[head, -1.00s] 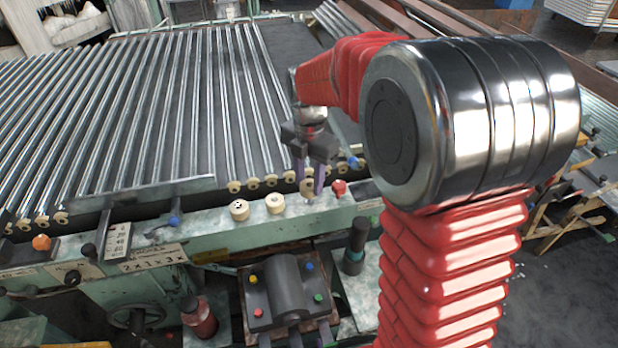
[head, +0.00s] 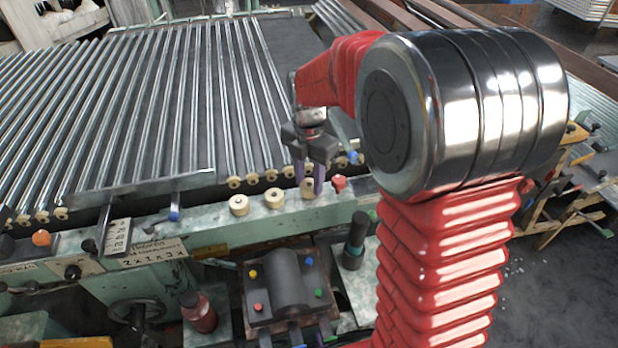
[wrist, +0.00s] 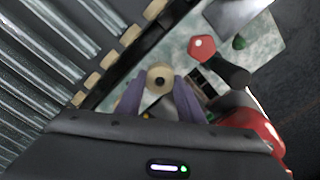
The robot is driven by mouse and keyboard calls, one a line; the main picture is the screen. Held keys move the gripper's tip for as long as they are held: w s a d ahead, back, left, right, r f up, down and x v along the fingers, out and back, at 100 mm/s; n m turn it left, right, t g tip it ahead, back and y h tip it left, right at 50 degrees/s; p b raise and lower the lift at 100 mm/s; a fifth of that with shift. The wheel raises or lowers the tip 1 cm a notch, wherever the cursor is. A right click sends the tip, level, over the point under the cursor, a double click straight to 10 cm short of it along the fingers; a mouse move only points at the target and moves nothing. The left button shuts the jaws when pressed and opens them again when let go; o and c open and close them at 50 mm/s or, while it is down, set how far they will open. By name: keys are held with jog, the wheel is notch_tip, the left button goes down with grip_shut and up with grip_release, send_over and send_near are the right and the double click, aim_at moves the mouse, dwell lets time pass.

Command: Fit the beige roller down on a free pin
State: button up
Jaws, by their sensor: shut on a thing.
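My gripper (head: 307,186) has two purple fingers shut on a beige roller (head: 307,190), low over the green ledge (head: 215,228). In the wrist view the roller (wrist: 160,77) sits between the fingertips (wrist: 160,88), with a dark round hole in its middle. Two more beige rollers, the left one (head: 239,205) and the right one (head: 274,198), stand on the ledge to the left of the gripper. The pin below the held roller is hidden, and I cannot tell whether the roller is around it.
A red knob (head: 339,183) is close to the right of the fingers, and also shows in the wrist view (wrist: 201,48). A dark cylinder (head: 357,235) stands in front.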

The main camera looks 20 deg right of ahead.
jog(key=shift+f, duration=0.6)
jog(key=o, duration=1.1)
jog(key=shift+o, duration=0.2)
jog(key=shift+r, duration=0.1)
jog(key=shift+w+r, duration=0.1)
jog(key=shift+r, duration=0.35)
notch_tip(320, 180, up, 13)
jog(key=shift+f, duration=0.15)
jog(key=shift+m, duration=0.3)
